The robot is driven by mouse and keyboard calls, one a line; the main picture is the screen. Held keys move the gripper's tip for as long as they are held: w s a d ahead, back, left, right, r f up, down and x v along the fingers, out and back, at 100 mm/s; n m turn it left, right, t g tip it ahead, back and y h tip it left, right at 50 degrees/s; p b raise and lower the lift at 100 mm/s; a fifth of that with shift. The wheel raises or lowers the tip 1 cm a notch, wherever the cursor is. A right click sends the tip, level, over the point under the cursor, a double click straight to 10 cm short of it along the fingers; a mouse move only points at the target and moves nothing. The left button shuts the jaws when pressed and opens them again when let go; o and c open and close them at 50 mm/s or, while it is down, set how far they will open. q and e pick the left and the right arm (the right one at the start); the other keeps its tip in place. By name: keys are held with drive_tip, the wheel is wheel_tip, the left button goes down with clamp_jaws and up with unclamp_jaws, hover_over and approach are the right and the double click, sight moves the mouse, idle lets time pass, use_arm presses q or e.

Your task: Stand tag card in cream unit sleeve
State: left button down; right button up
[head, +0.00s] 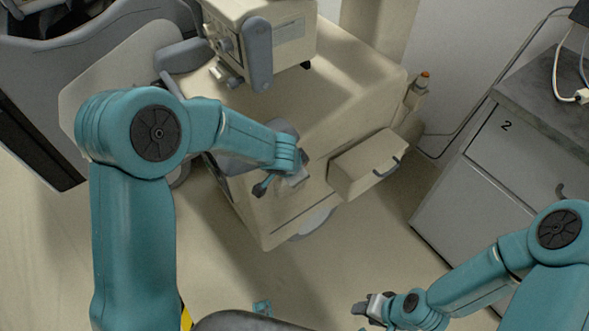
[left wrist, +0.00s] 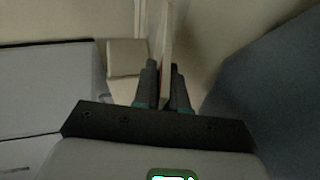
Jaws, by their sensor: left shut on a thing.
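My left gripper (head: 264,187) hangs in front of the cream unit (head: 290,195), left of its protruding box. In the left wrist view, my left gripper (left wrist: 165,88) is shut on a thin, pale tag card (left wrist: 165,45) with a reddish strip along it. The card stands edge-on to that camera and reaches up past the fingertips. I cannot make out the card in the head view. I cannot pick out the sleeve in either view. My right gripper (head: 372,310) is low at the front, apart from the unit; its jaw gap is unclear.
A cream box like an open drawer (head: 355,175) juts from the unit's front. A cream device (head: 265,40) with a grey arm stands on top. A grey cabinet marked 2 (head: 500,180) is at right. Grey chair-like equipment (head: 60,80) is at left.

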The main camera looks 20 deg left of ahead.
use_arm(q)
drive_tip(key=c, duration=1.1)
unclamp_jaws()
drive_tip(key=p+v, duration=0.4)
drive_tip(key=v, duration=1.2)
drive_tip(key=shift+s+r, duration=0.1)
drive_tip(key=shift+r, duration=0.05)
drive_tip(key=s+d+f+n+g+h+p, duration=0.1)
drive_tip(key=s+f+n+g+h+p, duration=0.1)
drive_tip(key=s+f+n, duration=0.3)
drive_tip(key=s+d+f+n+g+h+p, duration=0.1)
drive_tip(key=s+f+n+g+p, duration=0.2)
drive_tip(key=s+f, duration=1)
drive_tip(key=shift+d+f+n+h+p, duration=0.35)
drive_tip(key=shift+f+n+p, duration=0.25)
drive_tip(key=shift+n+p, duration=0.55)
